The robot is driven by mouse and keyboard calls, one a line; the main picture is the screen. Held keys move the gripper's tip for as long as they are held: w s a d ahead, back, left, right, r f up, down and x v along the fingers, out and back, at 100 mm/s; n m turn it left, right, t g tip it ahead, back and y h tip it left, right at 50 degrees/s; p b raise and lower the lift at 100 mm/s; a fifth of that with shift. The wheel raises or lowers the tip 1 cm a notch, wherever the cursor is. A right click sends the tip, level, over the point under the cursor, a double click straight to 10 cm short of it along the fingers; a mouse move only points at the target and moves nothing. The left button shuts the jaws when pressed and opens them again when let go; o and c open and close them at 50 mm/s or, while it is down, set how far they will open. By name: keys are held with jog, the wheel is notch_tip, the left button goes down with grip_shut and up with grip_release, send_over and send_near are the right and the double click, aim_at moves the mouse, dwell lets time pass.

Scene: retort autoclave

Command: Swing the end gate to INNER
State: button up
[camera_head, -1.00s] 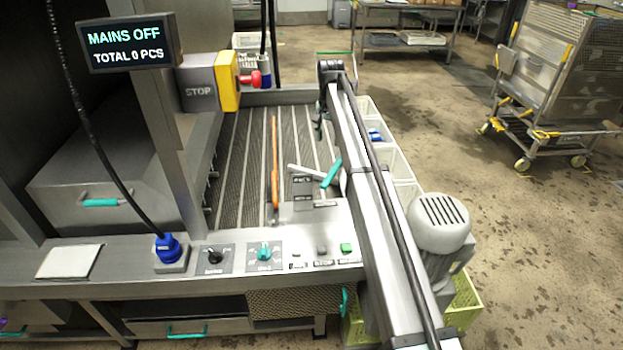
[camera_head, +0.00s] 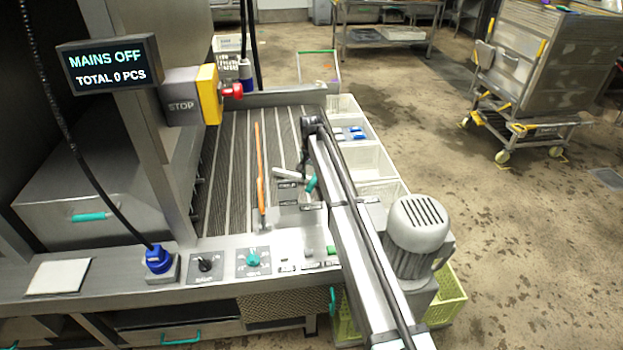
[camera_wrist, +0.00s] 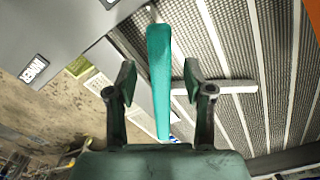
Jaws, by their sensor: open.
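The end gate (camera_head: 288,174) is a pale metal bar lying across the near right end of the ribbed conveyor bed. Its teal handle (camera_head: 311,184) is at the bar's right end. In the wrist view the teal handle (camera_wrist: 160,80) runs lengthwise between my fingers, and the pale bar (camera_wrist: 228,87) passes behind it. My gripper (camera_wrist: 160,72) is open, with a gap on each side of the handle. In the head view my gripper (camera_head: 304,165) is small and dark, beside the handle. Small dark labels (camera_head: 286,186) lie near the gate; their text is hard to read there.
An orange bar (camera_head: 259,175) lies along the conveyor bed (camera_head: 225,165). A control panel with knobs (camera_head: 253,259) runs along the front. A yellow stop box (camera_head: 208,95) stands at the left. White bins (camera_head: 372,160) line the right side. A screen (camera_head: 108,67) reads MAINS OFF.

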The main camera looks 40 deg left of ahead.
jog(key=shift+f, duration=1)
grip_shut()
